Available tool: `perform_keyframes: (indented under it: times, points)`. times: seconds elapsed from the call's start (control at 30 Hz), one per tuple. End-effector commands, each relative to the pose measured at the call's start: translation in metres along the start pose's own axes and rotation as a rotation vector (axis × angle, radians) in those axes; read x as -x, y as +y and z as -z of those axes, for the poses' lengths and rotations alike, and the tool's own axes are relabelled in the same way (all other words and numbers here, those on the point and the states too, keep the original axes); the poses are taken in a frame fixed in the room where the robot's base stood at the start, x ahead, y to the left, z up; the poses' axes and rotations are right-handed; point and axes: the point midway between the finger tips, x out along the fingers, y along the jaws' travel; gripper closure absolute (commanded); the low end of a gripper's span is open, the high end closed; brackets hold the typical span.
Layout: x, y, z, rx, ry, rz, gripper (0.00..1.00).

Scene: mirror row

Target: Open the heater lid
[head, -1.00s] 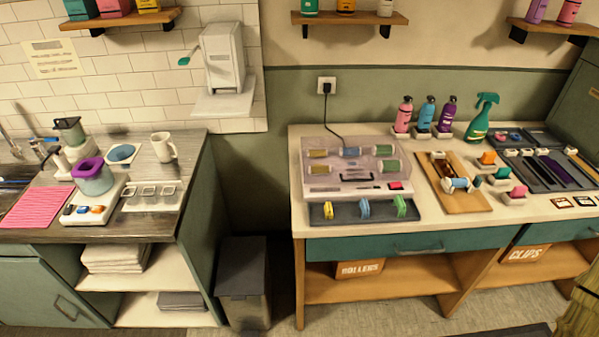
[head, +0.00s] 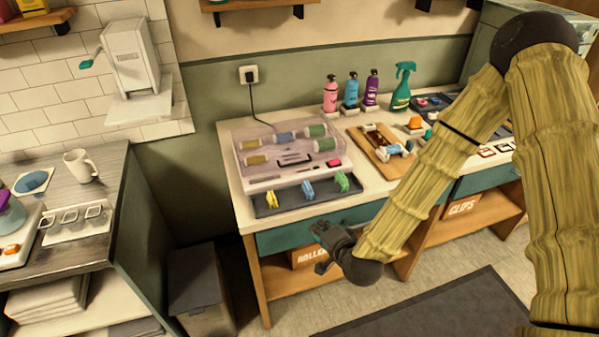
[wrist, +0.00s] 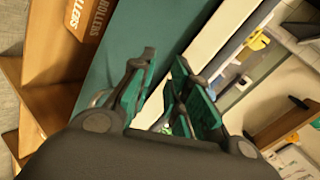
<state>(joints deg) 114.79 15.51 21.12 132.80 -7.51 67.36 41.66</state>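The heater (head: 290,153) is a white box with a clear lid (head: 272,134), standing on the counter. Its lid is down over several coloured rollers, with a dark handle (head: 296,160) at the front and a red button (head: 333,164) on the base's right side. My gripper (head: 321,243) is in front of the teal drawer, below and in front of the heater, apart from it. In the wrist view my gripper (wrist: 165,90) has its teal-padded fingers spread with nothing between them. The lid's handle does not show in the wrist view.
A dark tray (head: 270,207) with yellow, blue and green clips lies in front of the heater. A wooden board (head: 375,155) and bottles (head: 352,92) stand to its right. A black cord runs from the wall socket (head: 249,75). The drawer front (head: 290,238) is close to my gripper.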

Motion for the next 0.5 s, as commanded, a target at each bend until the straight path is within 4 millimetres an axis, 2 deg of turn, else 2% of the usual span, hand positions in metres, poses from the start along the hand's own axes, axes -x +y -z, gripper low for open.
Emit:
perform_keyframes:
  times: [0.03, 0.1, 0.2, 0.3, 0.5]
  points:
    - [-0.007, -0.030, 0.011, -0.069, 0.034, 0.077, 0.82]
    - [-0.011, -0.068, 0.024, -0.153, 0.064, 0.168, 0.82]
    - [-0.011, -0.104, 0.036, -0.237, 0.088, 0.258, 0.82]
    - [-0.010, -0.124, 0.043, -0.281, 0.099, 0.306, 0.82]
    - [-0.020, -0.135, 0.047, -0.296, 0.101, 0.322, 0.82]
